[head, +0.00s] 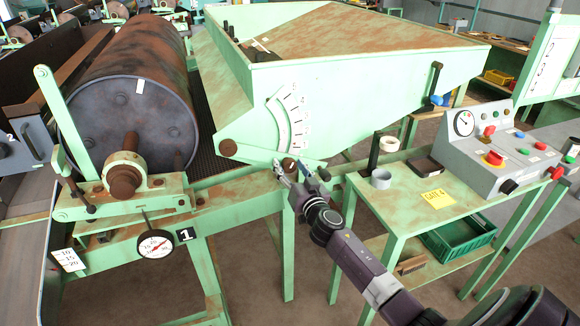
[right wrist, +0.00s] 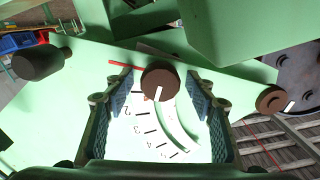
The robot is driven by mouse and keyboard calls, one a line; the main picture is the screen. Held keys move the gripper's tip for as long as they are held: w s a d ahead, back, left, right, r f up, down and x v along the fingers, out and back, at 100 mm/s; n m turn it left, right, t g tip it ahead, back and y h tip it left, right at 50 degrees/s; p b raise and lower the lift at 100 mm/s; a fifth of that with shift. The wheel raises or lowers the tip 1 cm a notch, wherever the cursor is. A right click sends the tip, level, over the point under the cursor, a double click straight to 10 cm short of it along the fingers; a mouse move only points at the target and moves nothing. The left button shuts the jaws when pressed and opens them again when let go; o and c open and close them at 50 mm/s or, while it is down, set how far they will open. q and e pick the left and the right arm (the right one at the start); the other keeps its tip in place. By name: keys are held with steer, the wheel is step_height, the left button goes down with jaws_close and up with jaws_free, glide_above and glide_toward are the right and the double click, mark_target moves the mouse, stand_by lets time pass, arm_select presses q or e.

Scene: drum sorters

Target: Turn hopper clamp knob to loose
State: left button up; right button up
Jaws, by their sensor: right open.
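The hopper clamp knob (right wrist: 161,82) is a dark brown round knob with a white line on its face, seen in the right wrist view. It sits on a green lever, in front of the white numbered scale plate (right wrist: 142,130). In the head view the knob (head: 289,164) is partly hidden by my right gripper. My right gripper (head: 297,175) is at the knob, open, with one finger on each side of it in the right wrist view (right wrist: 160,92). I cannot tell whether the fingers touch it. My left gripper is not in view.
Another brown knob (head: 228,147) is at the lever's left end. The green hopper (head: 370,85) rises behind. A drum (head: 130,100) with a round dial (head: 155,244) below is left. A side table (head: 405,205) with a grey control box (head: 495,155) is right.

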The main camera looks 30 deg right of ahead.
steer(key=shift+c, duration=0.4)
steer(key=c, duration=1.1)
